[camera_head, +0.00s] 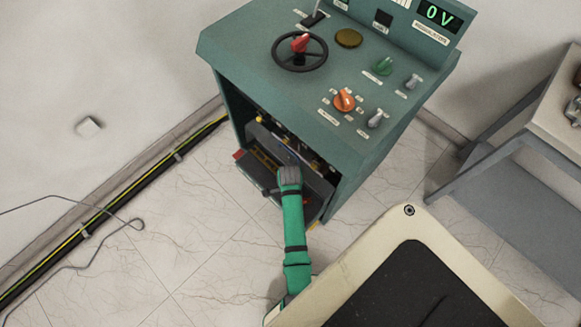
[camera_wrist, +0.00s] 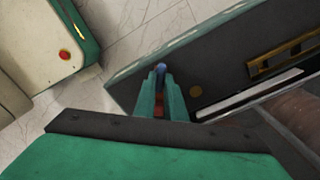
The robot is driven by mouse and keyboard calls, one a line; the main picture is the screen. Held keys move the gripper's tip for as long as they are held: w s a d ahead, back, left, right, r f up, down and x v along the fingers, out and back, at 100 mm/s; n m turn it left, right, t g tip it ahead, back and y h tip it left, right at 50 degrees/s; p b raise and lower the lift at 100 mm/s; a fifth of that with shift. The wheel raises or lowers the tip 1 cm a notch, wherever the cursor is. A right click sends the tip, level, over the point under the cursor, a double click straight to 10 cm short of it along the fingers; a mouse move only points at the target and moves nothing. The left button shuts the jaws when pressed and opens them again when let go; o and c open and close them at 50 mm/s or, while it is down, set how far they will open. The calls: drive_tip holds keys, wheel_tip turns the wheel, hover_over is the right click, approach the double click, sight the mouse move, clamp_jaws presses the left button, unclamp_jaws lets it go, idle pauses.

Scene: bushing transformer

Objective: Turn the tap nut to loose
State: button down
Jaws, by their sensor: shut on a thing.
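The green transformer console (camera_head: 285,105) has an open bay in its front with a dark panel (camera_head: 318,187) tilted out. My gripper (camera_head: 288,168) reaches into this bay from below. In the wrist view, my gripper's green fingers (camera_wrist: 161,80) are shut on a small blue-grey part (camera_wrist: 161,68) at their tips, beside the edge of the dark panel (camera_wrist: 220,62). It may be the tap nut, but the fingers hide most of it. A reddish piece (camera_wrist: 159,104) shows between the fingers farther back. I cannot tell how tight or loose the nut is.
The console top carries a black handwheel (camera_head: 300,52), an orange knob (camera_head: 344,101) and a display (camera_head: 440,14) reading 0 V. A grey bench (camera_head: 510,140) stands at the right. A cable run (camera_head: 120,208) follows the left wall.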

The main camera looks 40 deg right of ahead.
drive_tip(key=n, duration=0.4)
drive_tip(key=shift+w+a, duration=0.2)
drive_tip(key=shift+w, duration=0.05)
drive_tip(key=shift+w+a+n, duration=0.1)
drive_tip(key=shift+a+n, duration=0.1)
drive_tip(key=shift+n, duration=0.9)
drive_tip(key=n, duration=0.5)
drive_tip(key=shift+s+d, duration=0.25)
drive_tip(key=shift+d, duration=0.05)
drive_tip(key=shift+w+d+r+n, duration=0.1)
drive_tip(key=shift+w+n, duration=0.05)
drive_tip(key=shift+n, duration=2.25)
drive_tip(key=c, duration=1.8)
unclamp_jaws()
drive_tip(key=shift+r, duration=0.1)
